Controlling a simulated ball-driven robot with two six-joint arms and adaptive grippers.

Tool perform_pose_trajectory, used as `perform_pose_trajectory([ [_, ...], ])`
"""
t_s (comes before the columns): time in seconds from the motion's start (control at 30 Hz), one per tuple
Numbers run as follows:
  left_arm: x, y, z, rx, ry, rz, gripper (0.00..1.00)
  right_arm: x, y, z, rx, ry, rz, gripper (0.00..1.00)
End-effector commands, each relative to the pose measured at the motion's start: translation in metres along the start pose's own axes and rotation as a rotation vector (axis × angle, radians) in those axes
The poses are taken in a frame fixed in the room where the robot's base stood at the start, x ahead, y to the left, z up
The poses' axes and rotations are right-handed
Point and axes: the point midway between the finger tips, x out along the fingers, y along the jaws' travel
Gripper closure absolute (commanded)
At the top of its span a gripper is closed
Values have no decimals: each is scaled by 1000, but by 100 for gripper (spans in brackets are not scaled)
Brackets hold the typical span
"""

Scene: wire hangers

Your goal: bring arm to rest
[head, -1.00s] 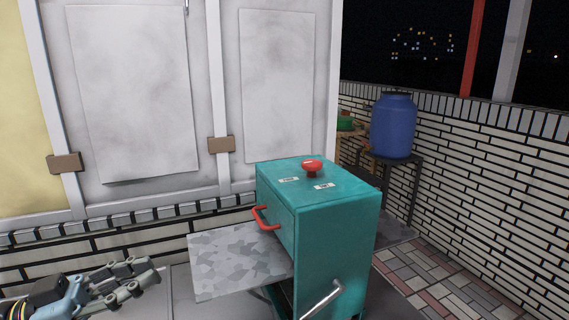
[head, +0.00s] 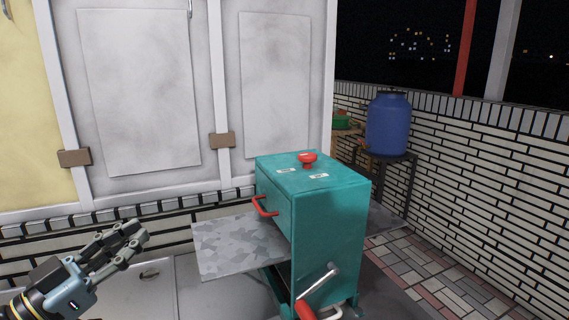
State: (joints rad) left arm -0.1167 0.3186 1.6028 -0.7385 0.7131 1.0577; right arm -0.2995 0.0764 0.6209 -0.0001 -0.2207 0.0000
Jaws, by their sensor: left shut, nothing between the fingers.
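My left gripper (head: 140,240) is in the lower left of the head view. It is shut and empty, with its fingers pointing up and to the right. It is above a pale surface and apart from the teal cabinet. My right gripper is not in view. No wire hanger can be made out.
A teal cabinet (head: 335,225) with a red knob (head: 307,160), a red side handle (head: 264,206) and a metal lever (head: 318,282) stands at centre right. A grey mottled board (head: 235,250) juts left from it. A blue barrel (head: 388,125) stands behind, by the brick wall (head: 480,180).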

Motion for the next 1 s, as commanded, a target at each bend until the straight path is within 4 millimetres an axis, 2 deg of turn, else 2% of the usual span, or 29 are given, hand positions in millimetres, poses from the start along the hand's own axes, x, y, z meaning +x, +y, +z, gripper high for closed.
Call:
perform_pose_trajectory([
  [0.17,-9,-30,-5,46,-76,-296,100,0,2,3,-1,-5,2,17],
  [0.3,-43,-50,4,47,-265,-578,100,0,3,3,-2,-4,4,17],
  [0.4,-78,-47,18,17,-465,-726,100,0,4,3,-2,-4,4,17],
  [0.47,-102,-38,27,-13,-602,-783,100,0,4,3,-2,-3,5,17],
  [0.6,-148,-3,42,-82,-891,-818,100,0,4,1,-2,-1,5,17],
  [0.8,-193,48,46,-157,-1176,-759,100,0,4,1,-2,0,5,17],
  [1.0,-226,95,40,-217,-1388,-654,100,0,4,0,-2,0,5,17],
])
